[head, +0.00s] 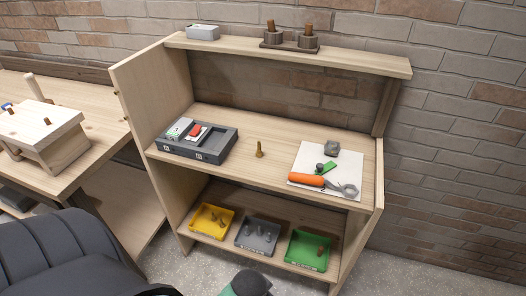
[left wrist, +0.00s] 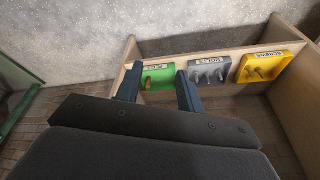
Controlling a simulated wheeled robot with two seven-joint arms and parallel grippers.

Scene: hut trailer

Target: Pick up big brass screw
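A brass-coloured screw (head: 260,149) stands upright on the bare middle of the workbench shelf (head: 262,172), between the grey case and the white sheet. It looks like the big brass screw, and it does not show in the left wrist view. My left gripper (left wrist: 158,86) shows in the left wrist view with its two fingers apart and nothing between them. It is in front of the lower trays, with the green tray visible beyond the gap. I cannot make out the left gripper in the head view. My right gripper is not in view.
A grey case (head: 197,141) lies left of the screw; a white sheet (head: 328,168) with an orange-handled tool (head: 316,181) lies right. Yellow (head: 212,221), grey (head: 258,236) and green (head: 306,250) trays stand below. An upper shelf (head: 350,60) overhangs behind. A dark chair (head: 70,260) stands front left.

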